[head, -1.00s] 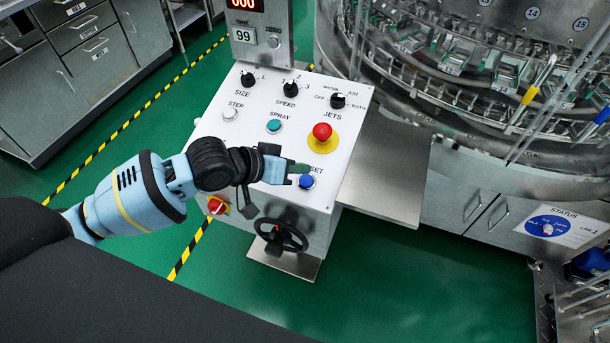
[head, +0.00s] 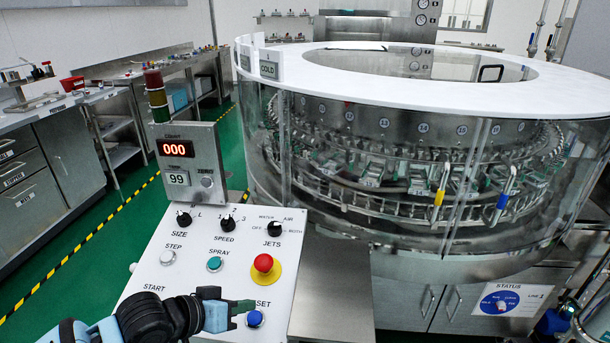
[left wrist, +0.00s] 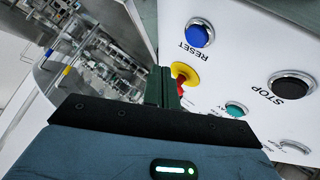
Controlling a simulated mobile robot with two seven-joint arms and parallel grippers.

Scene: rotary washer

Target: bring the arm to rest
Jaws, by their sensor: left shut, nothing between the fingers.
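My left gripper (head: 242,306) is over the lower part of the white control panel (head: 190,245), close to the blue RESET button (head: 255,319). It is shut with nothing held. In the left wrist view its dark fingers (left wrist: 161,87) are together, apart from the blue RESET button (left wrist: 199,35) and partly in front of the red mushroom button (left wrist: 181,77). A black STOP button (left wrist: 291,86) shows there too; my arm hides that part of the panel in the head view. My right gripper is out of view.
The round glass washer (head: 420,170) with its white top ring stands behind and right of the panel. A display post (head: 190,165) reading 000 and 99 rises from the panel. Steel cabinets (head: 40,170) stand at left, with green floor (head: 90,262) between.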

